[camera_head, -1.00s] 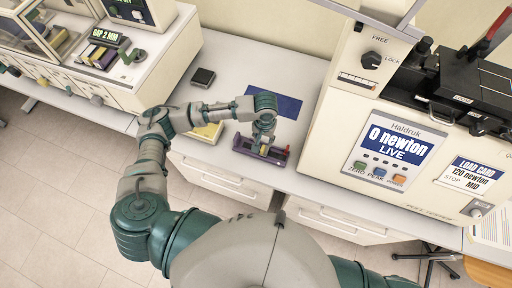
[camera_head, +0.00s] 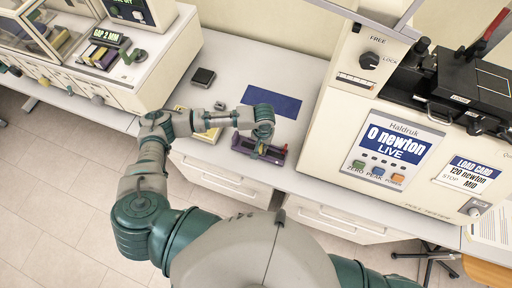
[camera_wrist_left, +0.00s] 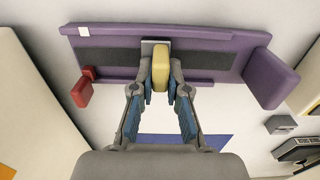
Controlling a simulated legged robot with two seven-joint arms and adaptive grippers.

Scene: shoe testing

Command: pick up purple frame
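The purple frame (camera_head: 240,145) lies on the bench near its front edge. It is a long, low piece with a raised purple block at one end, a dark strip along it and a yellow block at its middle. In the left wrist view the frame (camera_wrist_left: 220,33) spans the upper part, with the yellow block (camera_wrist_left: 161,66) upright. My left gripper (camera_wrist_left: 160,90) is open, its fingers on either side of the yellow block with narrow gaps. In the head view my left gripper (camera_head: 261,150) is over the frame's middle. My right gripper is out of view.
A red piece (camera_wrist_left: 81,92) sits at one end of the frame. The tall newton tester (camera_head: 330,150) stands close on the right.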

